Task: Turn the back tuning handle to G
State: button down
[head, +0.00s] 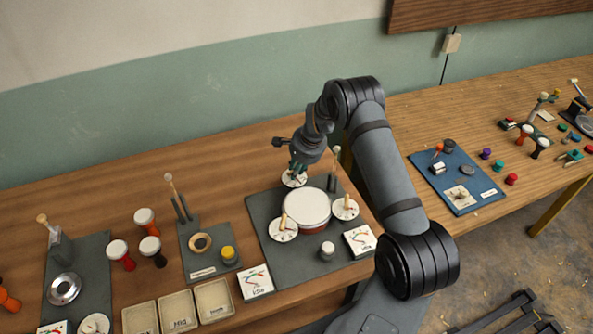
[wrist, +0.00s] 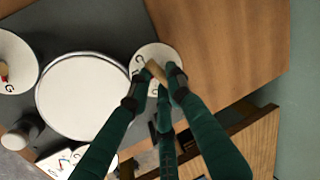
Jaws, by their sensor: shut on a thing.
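The back tuning handle (wrist: 155,71) is a short tan wooden peg on a round white dial (wrist: 157,54) behind the drum. My gripper (wrist: 156,83) has its green fingers closed around the handle, over the dial. In the head view my gripper (head: 297,168) reaches down onto the back dial (head: 288,184) and hides most of the handle. The dial carries dark letters near its left edge; which letter the handle points to I cannot tell. The drum (head: 306,206) has a white head and a red side, and sits in the middle of a dark board (head: 262,212).
Two other dials with wooden handles stand at the drum's front left (head: 282,236) and right (head: 346,213). A grey knob (head: 327,251) and two gauge cards (head: 256,283) are in front. A wooden-topped post stands just right of my gripper. Bare tabletop lies behind the board.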

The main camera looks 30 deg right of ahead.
jog(key=shift+s+f+b, duration=0.15)
jog(key=shift+f+b, duration=0.15)
jog(key=shift+b, duration=0.05)
jog(key=shift+d+f+n+b, duration=0.1)
jog(key=shift+f+n+b, duration=0.1)
jog(key=shift+n+b, duration=0.65)
jog(key=shift+d+n+y+b, duration=0.1)
jog(key=shift+n+y+b, duration=0.35)
jog(key=shift+b, duration=0.8)
jog(key=shift+d+r+n+g+y+b, duration=0.15)
jog(key=shift+n+g+y+b, duration=0.2)
jog(key=shift+n+b, duration=0.7)
jog(key=shift+r+n+g+b, duration=0.1)
jog(key=shift+n+g+b, duration=0.3)
jog(key=shift+n, duration=1.05)
jog(key=c, duration=2)
grip_release()
jog(key=shift+d, duration=0.1)
jog(key=o, duration=0.5)
jog(key=shift+w+r+y, duration=0.15)
jog(key=shift+w+y, duration=0.05)
jog(key=shift+y, duration=0.1)
